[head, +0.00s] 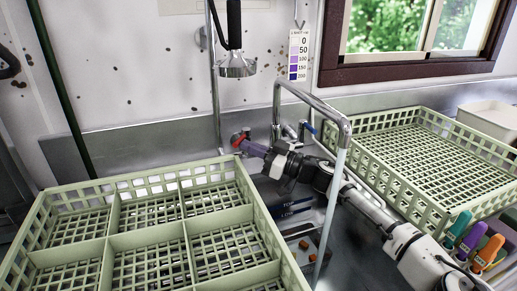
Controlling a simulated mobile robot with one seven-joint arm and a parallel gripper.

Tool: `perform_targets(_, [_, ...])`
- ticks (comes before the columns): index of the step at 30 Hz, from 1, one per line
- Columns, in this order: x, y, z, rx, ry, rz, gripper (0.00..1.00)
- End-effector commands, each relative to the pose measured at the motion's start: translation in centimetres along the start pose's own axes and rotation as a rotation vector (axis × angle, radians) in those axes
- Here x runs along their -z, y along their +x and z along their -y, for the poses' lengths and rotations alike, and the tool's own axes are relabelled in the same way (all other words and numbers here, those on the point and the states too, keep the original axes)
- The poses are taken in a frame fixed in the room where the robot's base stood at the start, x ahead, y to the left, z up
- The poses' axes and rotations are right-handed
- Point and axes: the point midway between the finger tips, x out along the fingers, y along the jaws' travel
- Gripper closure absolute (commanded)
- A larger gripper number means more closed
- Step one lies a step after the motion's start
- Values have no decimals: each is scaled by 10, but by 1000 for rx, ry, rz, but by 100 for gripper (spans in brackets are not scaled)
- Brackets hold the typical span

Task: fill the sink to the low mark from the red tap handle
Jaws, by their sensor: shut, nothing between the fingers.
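The red tap handle (238,138) is at the back wall, left of the spout. My gripper (251,148) reaches in from the lower right, its purple fingers shut and empty, tips at or just beside the red handle; I cannot tell whether they touch. The blue tap handle (309,127) is to the right, partly behind the pipework. A pale bluish stream (331,205) runs down from the end of the curved spout (312,100), like running water. The sink (303,226) shows mark lines (297,208) on its wall. The water level is hard to tell, partly hidden by racks and my arm.
A divided green rack (148,239) stands front left, and an open green rack (428,150) at right. A spray head (237,66) hangs above the red handle. Several coloured bottles (489,252) stand at lower right. A white bin (488,120) is behind the right rack.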

Motion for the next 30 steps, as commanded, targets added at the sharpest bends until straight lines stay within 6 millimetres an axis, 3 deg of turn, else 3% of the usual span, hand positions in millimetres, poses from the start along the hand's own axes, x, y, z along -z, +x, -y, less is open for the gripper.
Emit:
perform_targets(8, [0,1,1,0,0,-1,100])
perform_targets(13, [-1,14,8,3,0,-3,100])
perform_targets(30, [-4,15,9,2,0,-1,100])
